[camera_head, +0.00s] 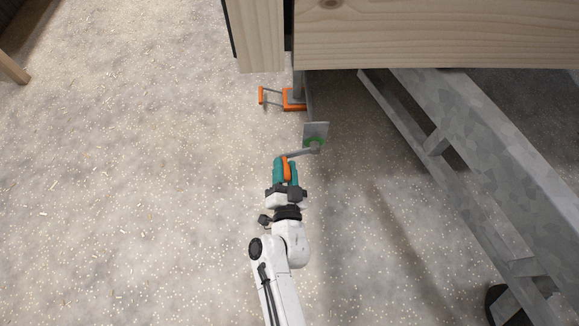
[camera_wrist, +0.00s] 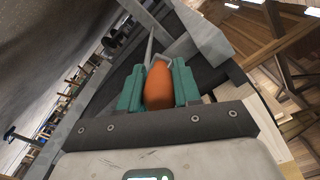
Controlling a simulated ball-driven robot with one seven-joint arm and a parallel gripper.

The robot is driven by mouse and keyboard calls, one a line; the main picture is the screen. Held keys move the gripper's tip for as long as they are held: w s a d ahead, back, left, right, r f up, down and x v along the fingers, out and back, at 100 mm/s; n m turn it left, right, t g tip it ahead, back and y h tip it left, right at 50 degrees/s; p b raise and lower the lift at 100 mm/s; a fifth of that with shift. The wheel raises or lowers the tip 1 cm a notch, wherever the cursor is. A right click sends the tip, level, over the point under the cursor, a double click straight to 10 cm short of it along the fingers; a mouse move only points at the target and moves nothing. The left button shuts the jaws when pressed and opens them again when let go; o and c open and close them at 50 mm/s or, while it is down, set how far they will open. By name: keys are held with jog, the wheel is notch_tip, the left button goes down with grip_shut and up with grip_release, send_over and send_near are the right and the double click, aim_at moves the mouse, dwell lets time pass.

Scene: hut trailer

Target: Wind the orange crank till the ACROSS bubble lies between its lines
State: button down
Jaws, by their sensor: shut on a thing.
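My gripper (camera_head: 286,170) is shut on the orange crank handle (camera_head: 287,170), with a teal finger on each side of it. In the wrist view the orange handle (camera_wrist: 159,86) sits between the teal fingers (camera_wrist: 158,88). A thin grey crank arm (camera_head: 301,153) runs from the handle to a grey plate with a green part (camera_head: 314,141) under the trailer's edge. No bubble level that I can make out shows in either view, so the ACROSS bubble cannot be read.
A second orange crank (camera_head: 270,97) with an orange bracket stands farther back by the wooden hut wall (camera_head: 430,35). The grey metal trailer frame (camera_head: 480,140) runs down the right side.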

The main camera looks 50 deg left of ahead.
jog(key=r+m+p, duration=0.1)
jog(key=m, duration=0.1)
jog(key=r+m+p, duration=0.1)
jog(key=r+m, duration=0.1)
jog(key=shift+s+a+r+p, duration=0.15)
jog(key=shift+s+r+p, duration=0.05)
jog(key=shift+r+p, duration=0.4)
jog(key=shift+r, duration=0.05)
jog(key=shift+r, duration=0.1)
jog(key=c, duration=0.8)
grip_release()
jog(key=p+v, duration=0.1)
jog(key=v, duration=0.9)
jog(key=shift+s+d, duration=0.2)
jog(key=shift+d, duration=0.1)
jog(key=shift+w, duration=0.1)
